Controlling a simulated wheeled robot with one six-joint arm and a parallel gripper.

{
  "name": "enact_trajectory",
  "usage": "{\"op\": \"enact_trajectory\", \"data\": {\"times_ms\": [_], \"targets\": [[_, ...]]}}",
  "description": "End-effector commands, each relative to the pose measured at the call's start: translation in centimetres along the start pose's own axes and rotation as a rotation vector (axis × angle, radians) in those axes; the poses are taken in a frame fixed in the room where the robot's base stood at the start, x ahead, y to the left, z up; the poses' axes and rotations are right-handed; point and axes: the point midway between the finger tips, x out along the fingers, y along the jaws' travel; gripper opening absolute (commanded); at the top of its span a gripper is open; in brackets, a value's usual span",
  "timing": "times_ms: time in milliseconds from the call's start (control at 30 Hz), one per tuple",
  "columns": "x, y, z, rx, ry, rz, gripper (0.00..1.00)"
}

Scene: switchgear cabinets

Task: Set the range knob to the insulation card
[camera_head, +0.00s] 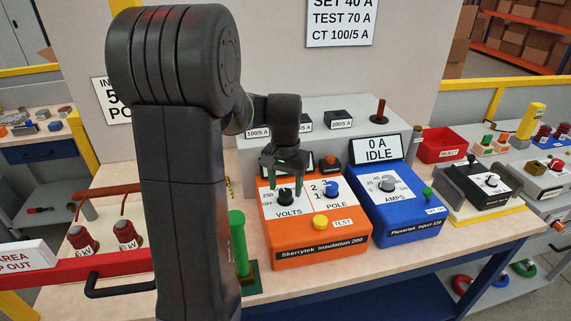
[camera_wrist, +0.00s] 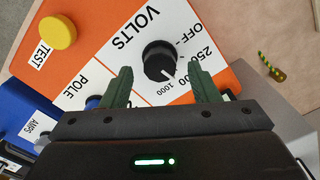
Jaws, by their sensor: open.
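The orange Skerrytek Insulation 200 box (camera_head: 318,246) stands on the bench. Its black VOLTS range knob (camera_head: 286,196) has OFF, 250 and further marks around it. In the wrist view the knob (camera_wrist: 159,60) shows a white pointer mark towards the 1000 side; the exact setting is hard to tell. My gripper (camera_head: 285,178) is open, pointing down just above the knob. In the wrist view its green fingers (camera_wrist: 160,82) stand on either side of the knob, apart from it. The insulation card (camera_head: 107,101) on the wall is mostly hidden by my arm; only "IN", "5" and "PO" show.
A blue POLE knob (camera_head: 331,188) and yellow TEST button (camera_head: 320,222) are close right of the range knob. The blue Inject box (camera_head: 402,226) stands to the right. A green post (camera_head: 238,243) stands left, and a grey housing (camera_head: 330,112) rises behind.

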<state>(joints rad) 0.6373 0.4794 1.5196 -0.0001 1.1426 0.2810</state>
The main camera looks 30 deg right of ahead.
Motion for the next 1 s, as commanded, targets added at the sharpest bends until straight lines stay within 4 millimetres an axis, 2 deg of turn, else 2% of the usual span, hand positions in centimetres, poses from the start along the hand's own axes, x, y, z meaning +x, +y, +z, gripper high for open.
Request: {"op": "enact_trajectory", "data": {"times_ms": [300, 500, 700, 1000], "targets": [[-7.1, 0.0, -0.1, 0.000, 0.006, -0.002, 0.55], [-10.7, 0.0, -0.1, 0.000, 0.005, -0.001, 0.55], [-12.3, 0.0, 0.0, 0.000, 0.002, 0.000, 0.55], [-12.4, 0.0, 0.0, 0.000, 0.002, 0.000, 0.55]]}}
